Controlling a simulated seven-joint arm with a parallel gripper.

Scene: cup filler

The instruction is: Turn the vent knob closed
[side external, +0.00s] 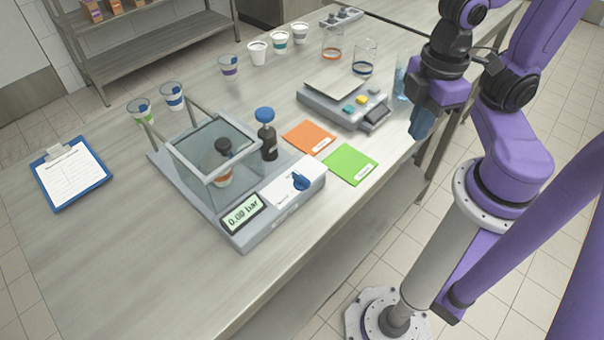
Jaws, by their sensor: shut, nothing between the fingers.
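The vent knob (301,181) is a small blue lever knob on a white label plate on the front right of the grey cup filler (268,226). The filler's display (242,213) reads 0.00 bar. A clear box (199,168) on the filler holds a cup with an orange band (222,176) under a dark nozzle (223,147). My gripper (420,132) is shut and empty, with blue fingers pointing down. It is at the right, beyond the table's front edge in the picture, well apart from the knob.
A blue-topped dark bottle (267,139) stands behind the knob. Orange (309,137) and green (350,165) cards lie right of it. A grey scale-like device (345,101), glass beakers (364,60) and several cups (257,53) stand farther back. A clipboard (71,175) lies left. The table's front left is clear.

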